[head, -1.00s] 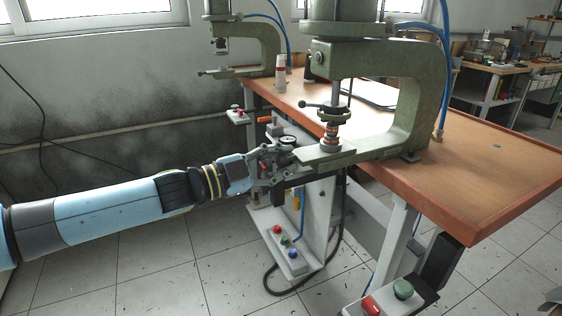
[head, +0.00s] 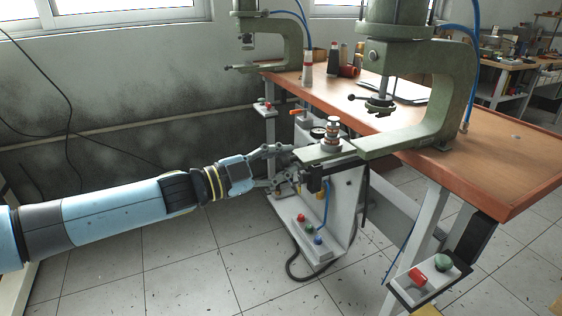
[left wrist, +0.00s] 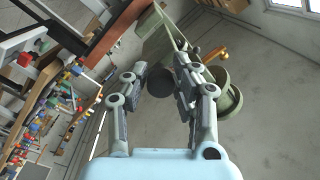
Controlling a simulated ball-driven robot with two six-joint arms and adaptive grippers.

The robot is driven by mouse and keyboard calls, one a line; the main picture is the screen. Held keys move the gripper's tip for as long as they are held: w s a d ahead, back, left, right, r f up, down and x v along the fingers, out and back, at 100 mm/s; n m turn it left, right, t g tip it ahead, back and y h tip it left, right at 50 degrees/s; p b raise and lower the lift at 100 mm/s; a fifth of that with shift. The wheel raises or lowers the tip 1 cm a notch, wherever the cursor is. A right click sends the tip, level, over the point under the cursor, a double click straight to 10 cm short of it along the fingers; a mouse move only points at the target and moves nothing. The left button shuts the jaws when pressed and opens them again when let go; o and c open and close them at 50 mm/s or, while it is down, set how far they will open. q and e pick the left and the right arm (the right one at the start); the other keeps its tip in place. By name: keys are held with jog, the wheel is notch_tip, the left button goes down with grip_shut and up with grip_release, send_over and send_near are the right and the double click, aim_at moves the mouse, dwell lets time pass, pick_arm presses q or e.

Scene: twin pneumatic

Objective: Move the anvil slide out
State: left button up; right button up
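The anvil slide (head: 322,152) is a green plate at the front of the near press, with a metal anvil (head: 331,134) standing on it. The anvil is left of the press's ram (head: 379,103), clear of the space beneath it. My left gripper (head: 282,168) is at the slide's left end, its fingers spread one above the other. In the left wrist view the fingers (left wrist: 160,72) are apart, with a dark round knob (left wrist: 160,83) between them and gaps showing at its sides. Whether a finger touches it is hard to tell. My right gripper is not in view.
The near press (head: 447,95) stands on a wooden table (head: 500,175). A second press (head: 285,45) stands farther back. Below the slide is a white panel with coloured buttons (head: 309,228). A red and green button box (head: 432,275) hangs at the front right. Floor at left is clear.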

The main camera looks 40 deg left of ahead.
pick_arm(q)
jog(key=shift+o, duration=2)
jog(key=shift+s+a, duration=0.2)
jog(key=shift+s, duration=0.4)
jog(key=v, duration=1)
jog(key=shift+s, duration=0.35)
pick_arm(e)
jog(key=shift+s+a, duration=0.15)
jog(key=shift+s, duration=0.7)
pick_arm(q)
jog(key=shift+a, duration=0.1)
